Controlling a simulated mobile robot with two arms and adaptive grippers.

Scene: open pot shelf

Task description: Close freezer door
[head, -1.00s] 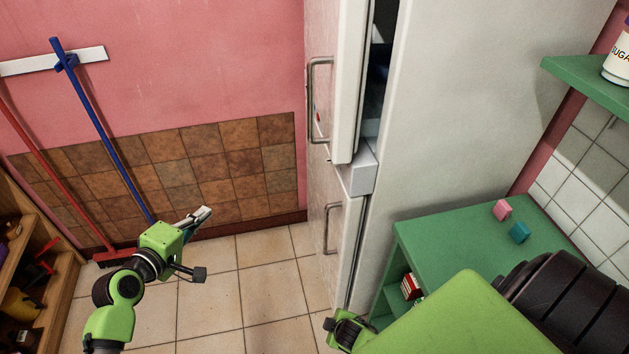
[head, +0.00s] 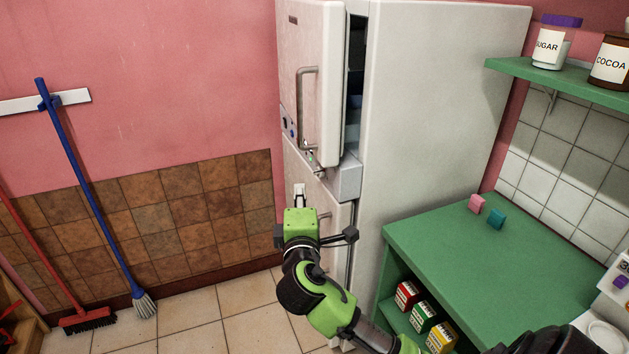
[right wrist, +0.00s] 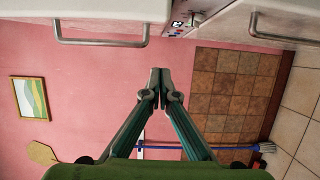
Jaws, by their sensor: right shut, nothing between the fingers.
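A white fridge-freezer stands in the middle of the head view. Its upper door (head: 312,70) is ajar, with a dark gap along its right edge; it also shows at the top left of the right wrist view (right wrist: 95,10). The upper door has a metal bar handle (head: 301,105). The lower door (head: 300,165) looks shut. My right gripper (head: 299,188) is in front of the lower door, below the upper handle. In the right wrist view its fingertips (right wrist: 160,78) are together and empty, apart from both handles. My left gripper is out of view.
A green counter (head: 470,260) with a pink and a teal block stands right of the fridge, with boxes on its shelf. Jars stand on a green wall shelf (head: 545,76). The tiled floor (head: 195,320) between is clear.

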